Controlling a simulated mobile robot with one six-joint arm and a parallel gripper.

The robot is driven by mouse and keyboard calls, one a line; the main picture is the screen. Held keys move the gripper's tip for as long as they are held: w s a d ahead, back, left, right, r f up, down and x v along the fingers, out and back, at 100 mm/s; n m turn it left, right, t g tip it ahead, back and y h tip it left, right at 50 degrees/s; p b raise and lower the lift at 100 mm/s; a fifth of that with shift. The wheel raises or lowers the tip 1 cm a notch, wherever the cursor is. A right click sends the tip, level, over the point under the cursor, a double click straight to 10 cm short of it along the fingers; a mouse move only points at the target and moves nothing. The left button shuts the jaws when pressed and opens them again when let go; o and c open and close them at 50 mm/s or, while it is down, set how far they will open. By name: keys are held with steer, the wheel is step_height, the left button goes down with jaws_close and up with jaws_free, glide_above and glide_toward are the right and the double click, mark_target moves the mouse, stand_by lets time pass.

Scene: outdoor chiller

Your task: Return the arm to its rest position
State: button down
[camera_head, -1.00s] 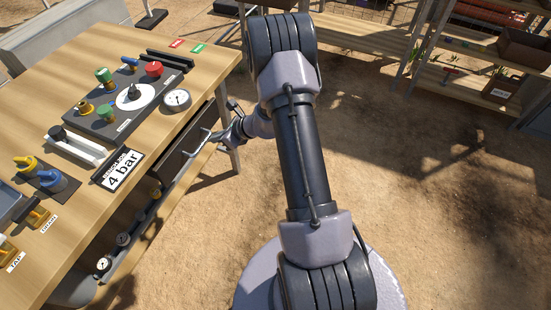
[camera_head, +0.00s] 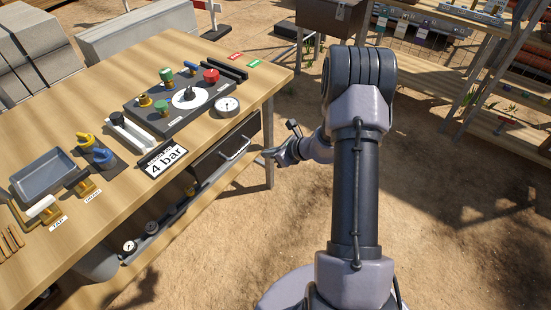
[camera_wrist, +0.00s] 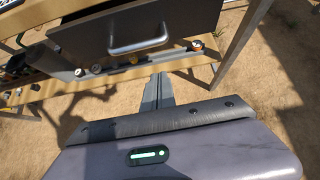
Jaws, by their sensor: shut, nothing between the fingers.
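My arm stands raised at the right of the head view and bends down toward the bench. My gripper (camera_head: 270,154) is by the bench's front right corner, close to the drawer handle (camera_head: 236,149); I cannot tell the exact gap in the head view. In the wrist view my gripper (camera_wrist: 157,78) points at the bench's underside with its fingers together and nothing between them. The grey drawer (camera_wrist: 110,40) and its handle (camera_wrist: 140,45) lie beyond the fingertips there, apart from them.
The wooden bench (camera_head: 215,60) carries a valve panel (camera_head: 140,112), a gauge (camera_head: 228,106), a "4 bar" sign (camera_head: 163,160) and a grey tray (camera_head: 45,174). Gauges sit on the shelf below. Shelving (camera_head: 500,135) stands at the back right. Sandy ground (camera_head: 450,220) on the right is open.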

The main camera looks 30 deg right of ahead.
steer(key=p+v, duration=0.2)
steer(key=v, duration=0.5)
steer(key=s+a+r+n+g+y, duration=0.1)
steer(key=s+a+r+n+g, duration=0.1)
steer(key=a+r+n, duration=0.65)
steer(key=s+a+r+n+g+y, duration=0.1)
steer(key=s+a+r+n+g, duration=0.3)
steer(key=a+r, duration=0.65)
steer(key=s+a+r+n+t+h, duration=0.1)
steer(key=s+a+r+n+h, duration=0.1)
steer(key=s+r+n, duration=0.2)
steer(key=s+a+r+n+t+h, duration=0.1)
steer(key=s+r+n, duration=0.3)
steer(key=s+n, duration=0.6)
steer(key=s+a+h, duration=0.1)
steer(key=s, duration=0.2)
steer(key=shift+s+a+r, duration=0.25)
steer(key=shift+r, duration=0.05)
